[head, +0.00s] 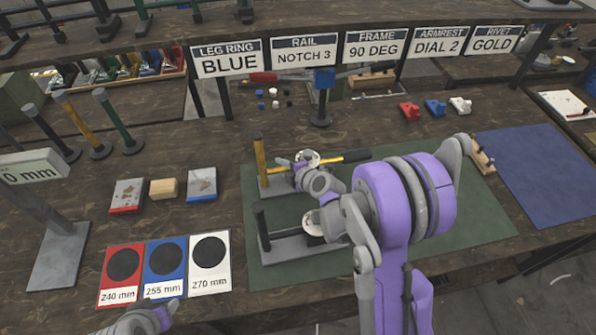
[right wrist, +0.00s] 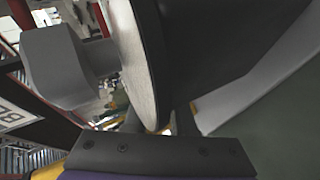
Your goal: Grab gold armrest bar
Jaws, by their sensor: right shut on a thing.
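A gold armrest bar (head: 328,161) with a black end lies roughly level above the green mat (head: 470,215) in the head view. My right gripper (head: 303,170) is at its left part and shut on it; the wrist and arm hide part of the grip.
A fixture with a gold upright post (head: 260,160) stands beside the grip. A second fixture with a black post (head: 261,225) is nearer, partly behind my arm. Signs (head: 375,46) stand at the back. The blue mat (head: 545,170) at right is clear.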

